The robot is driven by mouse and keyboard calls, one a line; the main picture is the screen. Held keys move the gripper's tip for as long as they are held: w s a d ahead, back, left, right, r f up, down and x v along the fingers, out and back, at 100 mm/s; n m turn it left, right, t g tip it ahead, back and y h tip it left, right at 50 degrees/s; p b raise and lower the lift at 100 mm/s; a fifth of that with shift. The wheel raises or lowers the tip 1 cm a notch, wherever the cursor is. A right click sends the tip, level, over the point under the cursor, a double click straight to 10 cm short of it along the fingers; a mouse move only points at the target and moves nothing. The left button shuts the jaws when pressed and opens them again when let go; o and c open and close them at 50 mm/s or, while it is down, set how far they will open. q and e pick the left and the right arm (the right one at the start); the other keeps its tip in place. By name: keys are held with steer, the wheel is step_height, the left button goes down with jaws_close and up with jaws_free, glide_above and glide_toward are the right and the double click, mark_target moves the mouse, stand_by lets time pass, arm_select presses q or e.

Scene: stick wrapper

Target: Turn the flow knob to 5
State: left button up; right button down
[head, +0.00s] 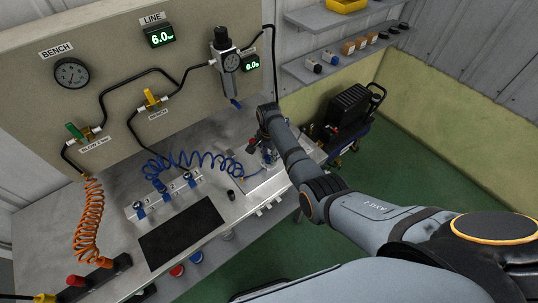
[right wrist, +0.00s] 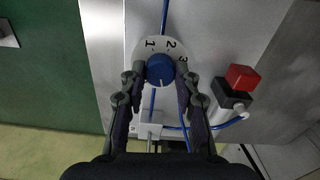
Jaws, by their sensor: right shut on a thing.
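The blue flow knob (right wrist: 160,70) sits on a white dial (right wrist: 148,50) in the right wrist view. The numbers 1, 2 and 3 show along the far edge of the dial; the rest of the scale is hidden by the knob and my fingers. A small pale mark shows on the near side of the knob. My right gripper (right wrist: 158,83) has a finger on each side of the knob and is shut on it. In the head view my right gripper (head: 258,148) is over the right end of the bench, and the knob is too small to make out. My left gripper is not in view.
A red button block (right wrist: 240,80) stands right of the dial, with blue tubing around it. In the head view, a coiled blue hose (head: 190,160), a black mat (head: 181,233) and the bench edge lie nearby. A display (head: 160,35) reads 6.0.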

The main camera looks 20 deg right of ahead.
mark_target(269, 157)
steer(key=shift+r, duration=0.1)
steer(key=c, duration=1)
jaws_free()
step_height(269, 157, up, 12)
steer(key=shift+f, duration=0.1)
